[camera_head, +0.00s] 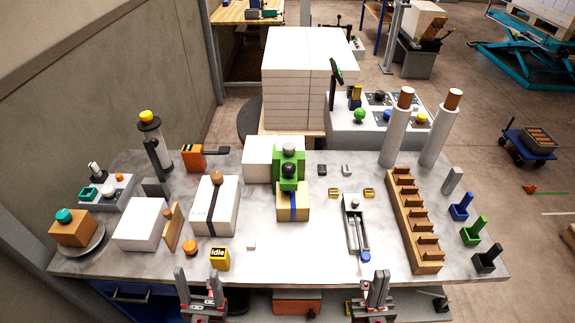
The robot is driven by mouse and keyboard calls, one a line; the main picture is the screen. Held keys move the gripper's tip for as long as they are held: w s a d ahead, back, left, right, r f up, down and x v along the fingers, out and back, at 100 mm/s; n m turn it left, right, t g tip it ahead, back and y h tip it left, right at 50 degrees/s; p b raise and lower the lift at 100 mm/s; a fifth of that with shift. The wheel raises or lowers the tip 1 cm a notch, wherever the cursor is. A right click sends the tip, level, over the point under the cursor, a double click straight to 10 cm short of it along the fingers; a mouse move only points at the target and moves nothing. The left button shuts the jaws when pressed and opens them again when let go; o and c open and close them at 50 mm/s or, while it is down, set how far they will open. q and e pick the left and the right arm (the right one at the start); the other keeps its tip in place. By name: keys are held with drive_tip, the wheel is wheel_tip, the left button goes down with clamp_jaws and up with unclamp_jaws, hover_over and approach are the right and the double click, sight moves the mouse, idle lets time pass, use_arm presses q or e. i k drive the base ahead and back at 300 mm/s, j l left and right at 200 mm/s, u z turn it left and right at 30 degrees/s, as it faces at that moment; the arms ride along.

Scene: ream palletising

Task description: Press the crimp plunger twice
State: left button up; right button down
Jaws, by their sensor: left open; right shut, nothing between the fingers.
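A green device with a round black knob (288,170) and a grey cap above it stands at the middle of the table; it looks like the crimp plunger, though I cannot be sure. It stands behind a tan block with a blue band (293,206). My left gripper (197,280) is open and empty at the table's front edge, left of the device and nearer me. My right gripper (373,286) is shut and empty at the front edge, right of the device. Both grippers are apart from it.
A strapped white block with an orange knob (216,204) stands left of the device. A yellow "idle" block (220,259) is near my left gripper. A metal channel with a blue end (355,225) and a brown stepped rack (413,222) are at right.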

sight(289, 169)
drive_tip(key=l, duration=0.4)
drive_tip(key=k+l, duration=0.15)
drive_tip(key=l, duration=0.65)
drive_tip(key=k+u, duration=0.05)
